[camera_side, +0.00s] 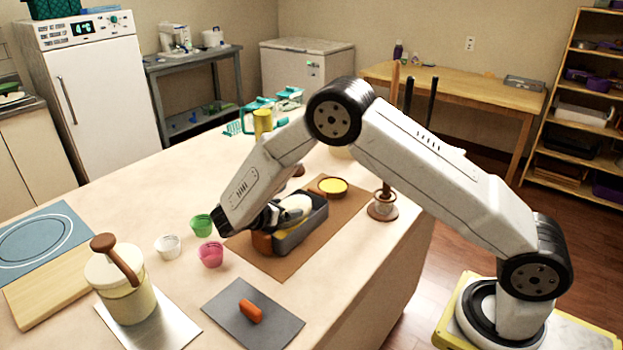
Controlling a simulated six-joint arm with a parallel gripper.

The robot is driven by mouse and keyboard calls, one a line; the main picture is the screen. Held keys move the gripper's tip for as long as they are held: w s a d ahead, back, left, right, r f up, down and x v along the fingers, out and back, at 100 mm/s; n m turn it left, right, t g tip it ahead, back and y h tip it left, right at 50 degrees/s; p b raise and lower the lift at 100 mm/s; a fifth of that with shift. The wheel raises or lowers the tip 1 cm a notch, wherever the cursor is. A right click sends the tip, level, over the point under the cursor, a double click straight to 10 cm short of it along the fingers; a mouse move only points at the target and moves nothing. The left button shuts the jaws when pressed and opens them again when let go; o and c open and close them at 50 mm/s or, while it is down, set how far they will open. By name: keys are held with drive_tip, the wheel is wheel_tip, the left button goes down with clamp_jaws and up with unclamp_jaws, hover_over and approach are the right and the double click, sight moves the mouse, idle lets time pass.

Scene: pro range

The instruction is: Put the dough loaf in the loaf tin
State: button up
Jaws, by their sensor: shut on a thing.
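The pale dough loaf (296,207) is at the dark grey loaf tin (303,233), within or just above its opening. My gripper (275,216) reaches in from the left at the tin's near-left end and is shut on the dough loaf. The fingertips are partly hidden, and I cannot tell whether the loaf touches the tin's floor. The tin stands on a brown mat (245,242).
An orange-brown item (262,242) sits against the tin's left end. Green (201,225), clear (168,246) and pink (210,255) cups stand to the left. A grey mat (275,325) holds an orange piece (250,311).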

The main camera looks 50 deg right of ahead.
drive_tip(key=shift+f, duration=0.7)
drive_tip(key=o, duration=1.2)
drive_tip(key=shift+s, duration=0.1)
drive_tip(key=shift+c, duration=0.2)
drive_tip(key=shift+r, duration=0.5)
drive_tip(key=v, duration=1.2)
drive_tip(key=shift+r, duration=0.15)
